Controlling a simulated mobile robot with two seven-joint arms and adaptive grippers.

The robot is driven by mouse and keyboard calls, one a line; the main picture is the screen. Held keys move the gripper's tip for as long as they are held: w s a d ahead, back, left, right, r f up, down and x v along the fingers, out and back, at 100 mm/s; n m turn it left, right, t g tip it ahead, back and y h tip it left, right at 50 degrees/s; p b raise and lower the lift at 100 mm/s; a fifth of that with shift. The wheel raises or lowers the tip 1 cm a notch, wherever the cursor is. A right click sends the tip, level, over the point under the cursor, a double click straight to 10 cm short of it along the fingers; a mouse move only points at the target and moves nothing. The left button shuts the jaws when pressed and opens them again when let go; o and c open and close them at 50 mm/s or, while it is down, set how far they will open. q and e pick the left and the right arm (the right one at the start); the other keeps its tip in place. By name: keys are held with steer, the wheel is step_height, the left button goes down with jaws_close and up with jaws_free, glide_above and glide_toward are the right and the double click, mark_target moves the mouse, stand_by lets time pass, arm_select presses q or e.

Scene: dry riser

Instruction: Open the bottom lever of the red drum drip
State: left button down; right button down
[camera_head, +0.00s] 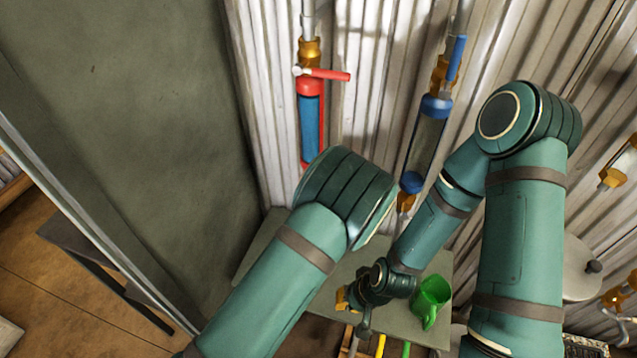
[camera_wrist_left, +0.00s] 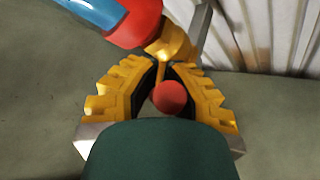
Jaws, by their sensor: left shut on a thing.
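The red drum drip (camera_head: 311,125) hangs on the corrugated wall, with red caps and blue liquid. Its top lever (camera_head: 328,75) is red and points sideways to the right. Its lower end is hidden behind my left arm in the head view. In the left wrist view, its red bottom cap (camera_wrist_left: 138,24) and brass bottom valve (camera_wrist_left: 172,44) show. My left gripper (camera_wrist_left: 168,90) is shut on the red-ended bottom lever (camera_wrist_left: 170,98) between its yellow fingers. My right gripper (camera_head: 350,298) is low, left of a green mug; its finger opening is unclear.
A blue drum drip (camera_head: 426,140) with a blue top lever (camera_head: 456,58) hangs to the right. The green mug (camera_head: 431,297) stands on the grey table (camera_head: 405,325) below. A dark grey panel (camera_head: 150,110) fills the left side.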

arm_select(q)
steer(key=a+n+g+h+b, duration=0.1)
steer(key=h, duration=0.1)
steer(key=w+a+r+n+g+h+b, duration=0.1)
steer(key=shift+a+r+n+g+h+b, duration=0.1)
steer(key=shift+r+n+g+h+b, duration=0.1)
steer(key=shift+n+g+h+b, duration=0.15)
stand_by(0.4)
steer(key=c, duration=0.9)
jaws_free()
steer(key=shift+s, duration=0.1)
steer(key=v, duration=1.2)
steer(key=shift+a+r, duration=0.1)
steer(key=shift+a, duration=0.05)
